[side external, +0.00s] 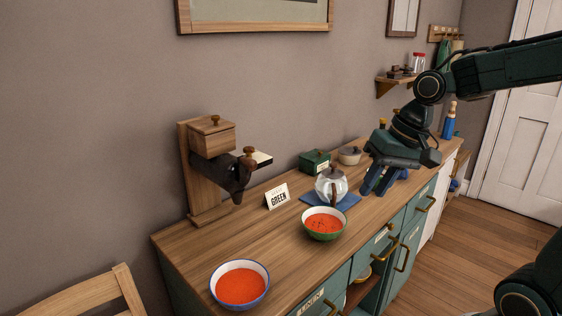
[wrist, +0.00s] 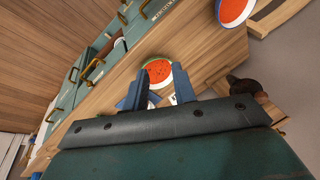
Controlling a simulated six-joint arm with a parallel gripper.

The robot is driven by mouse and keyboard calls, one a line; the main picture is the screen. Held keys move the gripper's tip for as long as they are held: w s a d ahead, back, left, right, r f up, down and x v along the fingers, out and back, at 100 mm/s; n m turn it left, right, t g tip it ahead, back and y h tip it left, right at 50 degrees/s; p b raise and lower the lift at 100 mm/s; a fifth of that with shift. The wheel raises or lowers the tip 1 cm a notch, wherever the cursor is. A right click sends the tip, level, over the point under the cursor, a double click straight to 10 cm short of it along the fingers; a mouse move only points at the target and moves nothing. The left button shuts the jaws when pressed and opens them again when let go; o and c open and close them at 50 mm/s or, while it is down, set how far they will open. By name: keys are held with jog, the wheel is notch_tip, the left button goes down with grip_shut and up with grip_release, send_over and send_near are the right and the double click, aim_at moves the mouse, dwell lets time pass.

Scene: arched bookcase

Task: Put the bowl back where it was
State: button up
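The bowl with a green outside (side external: 324,231) stands upright on the wooden counter and holds red soup with dark specks. It also shows in the wrist view (wrist: 146,72), beyond my fingertips. A second bowl, white with a blue rim (side external: 264,272), holds plain red-orange soup near the counter's front left end. It shows at the top of the wrist view (wrist: 247,14). My gripper (side external: 378,190) is over the counter, right of the glass pot and apart from both bowls. In the wrist view its blue fingers (wrist: 158,72) are spread with nothing held between them.
A glass pot (side external: 331,184) stands on a blue mat (side external: 347,205), close left of my gripper. A card reading GREEN (side external: 277,197), a wooden grinder-like stand (side external: 197,172), a green box (side external: 314,161) and a lidded pot (side external: 350,155) stand behind. The counter between the bowls is clear.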

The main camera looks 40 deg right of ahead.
jog(key=s+a+r+n+t+h, duration=0.1)
jog(key=s+n, duration=0.4)
jog(key=s, duration=0.6)
jog(key=shift+s+a+r+t+h, duration=0.3)
jog(key=shift+a+r+t+h, duration=0.25)
jog(key=shift+a, duration=0.55)
jog(key=shift+f, duration=0.1)
